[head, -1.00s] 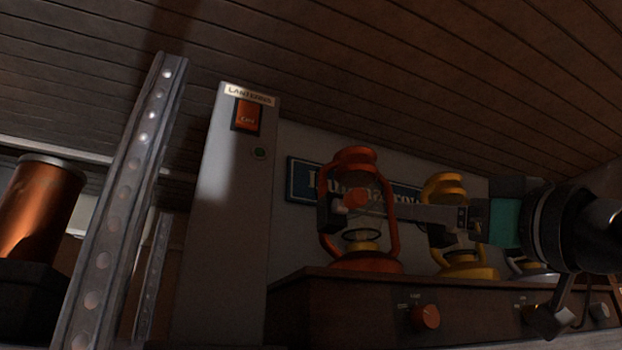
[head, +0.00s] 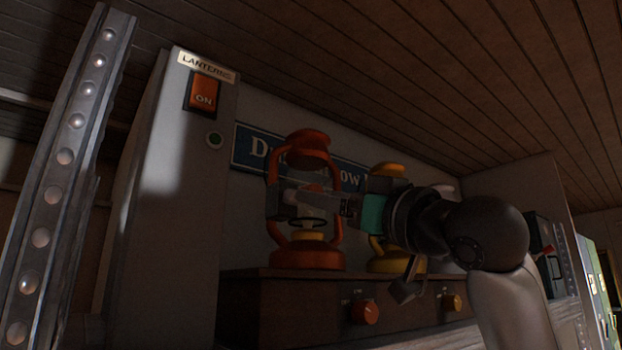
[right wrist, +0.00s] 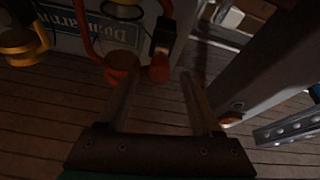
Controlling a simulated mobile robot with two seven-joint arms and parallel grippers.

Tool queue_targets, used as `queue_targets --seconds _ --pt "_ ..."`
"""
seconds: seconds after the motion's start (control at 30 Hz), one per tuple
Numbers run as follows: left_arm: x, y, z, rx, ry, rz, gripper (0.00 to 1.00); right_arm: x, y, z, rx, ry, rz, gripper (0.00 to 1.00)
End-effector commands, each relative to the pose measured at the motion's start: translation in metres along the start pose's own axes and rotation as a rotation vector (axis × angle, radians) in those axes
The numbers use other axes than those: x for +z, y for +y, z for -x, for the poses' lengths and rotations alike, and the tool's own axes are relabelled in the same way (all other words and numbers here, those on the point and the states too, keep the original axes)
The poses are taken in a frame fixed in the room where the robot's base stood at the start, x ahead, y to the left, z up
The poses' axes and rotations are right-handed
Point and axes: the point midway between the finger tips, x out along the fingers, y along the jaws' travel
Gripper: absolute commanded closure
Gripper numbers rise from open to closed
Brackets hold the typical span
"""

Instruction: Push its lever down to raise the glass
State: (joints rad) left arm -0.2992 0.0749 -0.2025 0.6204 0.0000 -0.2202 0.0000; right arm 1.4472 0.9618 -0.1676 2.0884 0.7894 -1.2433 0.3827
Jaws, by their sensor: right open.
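The orange-red lantern (head: 306,258) stands on a dark wooden shelf in the head view. My right gripper (head: 292,199) is open across the front of its middle, fingers pointing left, hiding much of the glass and any lever there. In the right wrist view, turned upside down, the open right gripper (right wrist: 161,78) has nothing clearly held between its fingers. A rounded orange-red knob (right wrist: 159,69) shows near the fingertips, beside a dark block (right wrist: 165,34). I cannot tell whether the knob is the lever or whether a finger touches it. My left gripper is not in view.
A yellow lantern (head: 392,262) stands right of the orange-red one, partly behind my arm. Knobs (head: 365,312) sit on the shelf front. A grey column (head: 172,190) with an orange ON switch (head: 204,94) stands left. A metal post (head: 68,150) is farther left.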

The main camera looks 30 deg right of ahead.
Motion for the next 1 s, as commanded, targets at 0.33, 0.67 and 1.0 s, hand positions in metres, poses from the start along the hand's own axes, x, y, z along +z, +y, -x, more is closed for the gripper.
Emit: queue_targets --seconds 0.33,0.67,1.0 --pt "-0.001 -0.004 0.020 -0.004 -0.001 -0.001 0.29 0.000 0.000 -0.042 0.001 -0.001 0.000 0.34" --pt "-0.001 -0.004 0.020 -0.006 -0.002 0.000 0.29 0.001 0.000 -0.044 0.000 0.000 0.001 0.35" --pt "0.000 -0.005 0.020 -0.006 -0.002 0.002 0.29 0.000 0.000 -0.043 0.001 0.000 0.001 0.73"
